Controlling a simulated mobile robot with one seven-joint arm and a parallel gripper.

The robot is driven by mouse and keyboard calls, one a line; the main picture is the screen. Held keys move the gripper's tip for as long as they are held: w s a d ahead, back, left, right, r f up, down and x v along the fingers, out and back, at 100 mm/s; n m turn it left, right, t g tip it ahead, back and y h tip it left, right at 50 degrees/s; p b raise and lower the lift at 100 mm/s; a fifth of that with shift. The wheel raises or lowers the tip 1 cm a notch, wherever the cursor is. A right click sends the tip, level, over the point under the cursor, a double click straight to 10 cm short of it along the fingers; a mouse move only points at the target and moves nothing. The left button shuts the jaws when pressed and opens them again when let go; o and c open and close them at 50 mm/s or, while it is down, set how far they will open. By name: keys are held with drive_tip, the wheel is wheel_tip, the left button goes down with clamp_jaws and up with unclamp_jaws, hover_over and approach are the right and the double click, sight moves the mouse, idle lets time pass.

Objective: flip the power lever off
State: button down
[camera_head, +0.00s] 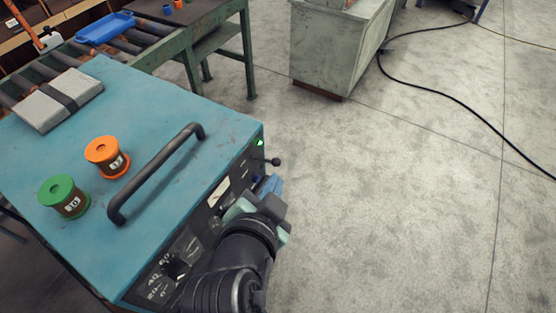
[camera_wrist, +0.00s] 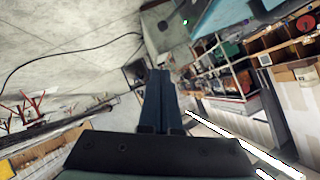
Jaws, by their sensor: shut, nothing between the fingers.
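The power lever (camera_head: 275,161) is a short dark rod with a round black knob. It sticks out from the front panel of the teal machine (camera_head: 225,125), close to a lit green lamp (camera_head: 260,142). I cannot tell for sure whether it is set up or down. My gripper (camera_head: 273,184) is in front of the panel, just below the lever in the picture, with a small gap seeming to remain between them. In the wrist view my gripper's fingers (camera_wrist: 160,75) are together and empty. The green lamp (camera_wrist: 185,21) shows there beyond the fingertips.
A black handle (camera_head: 155,175) stands up from the machine's top. A green spool (camera_head: 63,196), an orange spool (camera_head: 107,157) and a grey strapped block (camera_head: 60,98) are on top as well. A roller conveyor is behind. Open concrete floor (camera_head: 390,200) lies to the right.

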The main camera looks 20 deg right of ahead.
drive_tip(key=p, duration=0.4)
approach(277, 165)
drive_tip(key=w+d, duration=0.2)
drive_tip(key=w+d+f, duration=0.1)
drive_tip(key=w+d, duration=0.1)
drive_tip(key=shift+w+d, duration=0.2)
drive_tip(key=shift+w, duration=0.15)
drive_tip(key=shift+w+a+f, duration=0.15)
drive_tip(key=shift+w+f, duration=0.15)
drive_tip(key=shift+f, duration=0.2)
drive_tip(key=shift+s+f+t+b, duration=0.2)
drive_tip(key=shift+f+t+b, duration=0.15)
drive_tip(key=shift+b, duration=0.55)
